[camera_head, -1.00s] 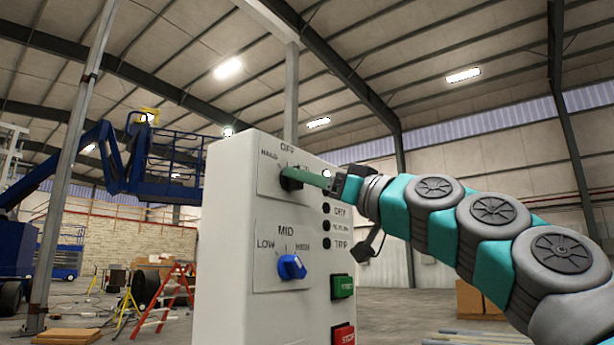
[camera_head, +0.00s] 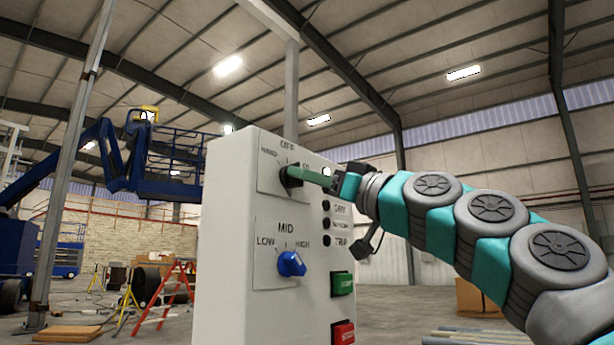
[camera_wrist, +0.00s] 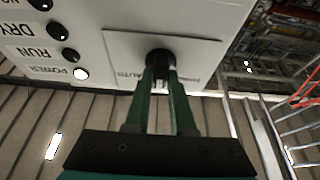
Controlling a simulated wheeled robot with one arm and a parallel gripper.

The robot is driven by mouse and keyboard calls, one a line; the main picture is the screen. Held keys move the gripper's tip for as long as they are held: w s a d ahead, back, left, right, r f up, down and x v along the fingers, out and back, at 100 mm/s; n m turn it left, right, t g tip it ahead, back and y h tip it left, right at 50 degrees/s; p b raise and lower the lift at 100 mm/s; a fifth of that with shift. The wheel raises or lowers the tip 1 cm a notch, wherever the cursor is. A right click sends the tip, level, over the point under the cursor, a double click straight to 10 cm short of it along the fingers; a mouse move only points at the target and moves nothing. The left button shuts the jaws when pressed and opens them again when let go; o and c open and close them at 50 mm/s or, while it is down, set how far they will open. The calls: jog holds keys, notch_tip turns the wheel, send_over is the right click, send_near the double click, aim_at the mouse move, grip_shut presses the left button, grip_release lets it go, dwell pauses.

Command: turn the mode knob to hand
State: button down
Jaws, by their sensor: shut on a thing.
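The mode knob is black and sits on the upper label plate of a pale control box (camera_head: 225,265). In the head view the knob (camera_head: 291,177) is partly covered by my green fingers. The plate shows HAND at upper left and OFF at top; the right label is mostly hidden. In the wrist view the knob (camera_wrist: 160,58) lies between the two fingertips, with AUTO at its left and a dim label at its right. My gripper (camera_head: 303,173) is shut on the knob, reaching in from the right. It also shows in the wrist view (camera_wrist: 160,75). The knob's pointer is hidden.
Below is a blue speed knob (camera_head: 291,264) marked LOW, MID, HIGH. To the right are several round indicators, a green button (camera_head: 341,284) and a red button (camera_head: 343,333). The POWER lamp (camera_wrist: 81,74) is lit white.

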jog(key=shift+f+n+g, duration=0.1)
jog(key=shift+n+g, duration=0.2)
jog(key=shift+n, duration=0.1)
jog(key=n+g, duration=0.1)
jog(key=n, duration=0.2)
jog(key=n+g+y+p, duration=0.1)
jog(key=n+g, duration=0.1)
jog(key=n, duration=0.2)
jog(key=n+g+p, duration=0.1)
jog(key=n+g, duration=0.1)
jog(key=n, duration=0.2)
jog(key=shift+w+d+y, duration=0.15)
jog(key=shift+w+y, duration=0.05)
jog(key=shift+y, duration=0.2)
jog(key=shift+n+g+p, duration=0.3)
jog(key=shift+n+g, duration=0.1)
jog(key=shift+n, duration=0.2)
jog(key=c, duration=0.8)
grip_release()
jog(key=shift+o, duration=0.2)
